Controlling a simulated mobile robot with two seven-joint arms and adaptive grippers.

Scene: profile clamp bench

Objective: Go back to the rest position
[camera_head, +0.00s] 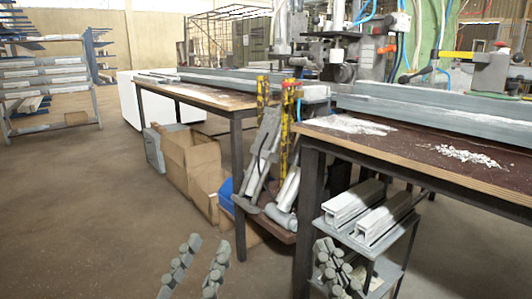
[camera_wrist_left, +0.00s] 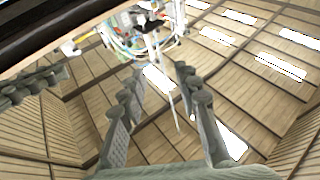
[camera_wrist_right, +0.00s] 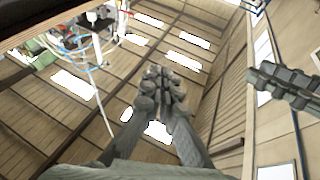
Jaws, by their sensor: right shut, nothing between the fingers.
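My left gripper (camera_head: 195,267) is low in the head view, over the floor in front of the bench; its two fingers stand apart with nothing between them. The left wrist view shows the same open fingers (camera_wrist_left: 158,85) pointing up toward the roof. My right gripper (camera_head: 336,268) is at the lower right, in front of the small stand. In the right wrist view its fingertips (camera_wrist_right: 162,82) meet, with nothing between them. Neither gripper touches a workpiece. Both grippers appear below the height of the table tops.
A table (camera_head: 430,165) with long metal profiles (camera_head: 440,108) and pale shavings stands at right. A small stand (camera_head: 370,250) holds two short profiles (camera_head: 352,201). Cardboard boxes (camera_head: 190,158) and a second table (camera_head: 205,96) are behind. The floor (camera_head: 80,215) at left is clear.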

